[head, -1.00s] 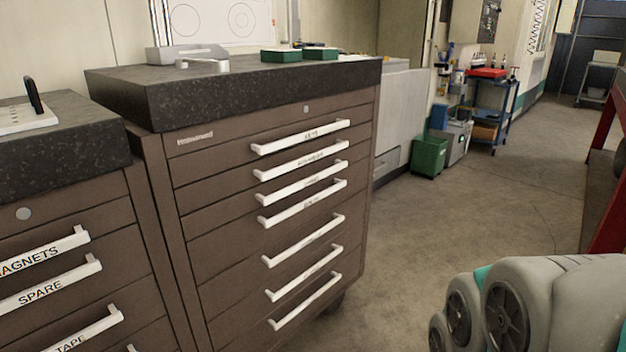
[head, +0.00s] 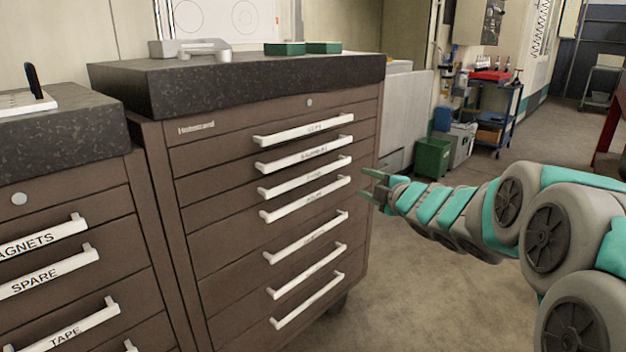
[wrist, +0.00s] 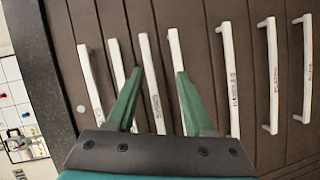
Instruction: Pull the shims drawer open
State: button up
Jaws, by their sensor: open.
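The brown cabinet has a column of drawers with white bar handles, all shut. The third handle from the top (head: 305,178) has a label too small to read in the head view. In the wrist view a handle (wrist: 152,80) with a blurred label, possibly SHIMS, runs between my fingers. My gripper (head: 369,185) is to the right of the handles, by the cabinet's right edge. Its green fingers (wrist: 159,72) are open and empty in the wrist view, pointing at the drawer fronts. I cannot tell how far they are from the handle.
Neighbouring handles lie close on both sides of my fingers. A second cabinet with MAGNETS, SPARE and TAPE drawers (head: 75,240) stands at left. Green blocks (head: 322,47) and a grey part lie on the dark top (head: 230,84). Floor (head: 410,300) in front is clear; a green bin (head: 433,157) stands behind.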

aim_at(315, 176)
jog(key=w+a+n+g+y, duration=0.1)
jog(key=a+n+y, duration=0.1)
jog(key=a, duration=0.2)
jog(key=w+a+n+y, duration=0.1)
jog(key=a+n+y, duration=0.1)
jog(key=a, duration=0.2)
jog(key=w+a+n+g+y, duration=0.1)
jog(key=a+n+y, duration=0.1)
jog(key=a+n, duration=0.1)
jog(key=shift+a+r+g+y, duration=0.2)
jog(key=shift+a+g+y, duration=0.1)
jog(key=shift+a, duration=0.55)
jog(key=shift+w+a+f, duration=0.1)
jog(key=shift+w+a, duration=0.15)
jog(key=shift+a, duration=0.05)
grip_shut()
dwell(0.4)
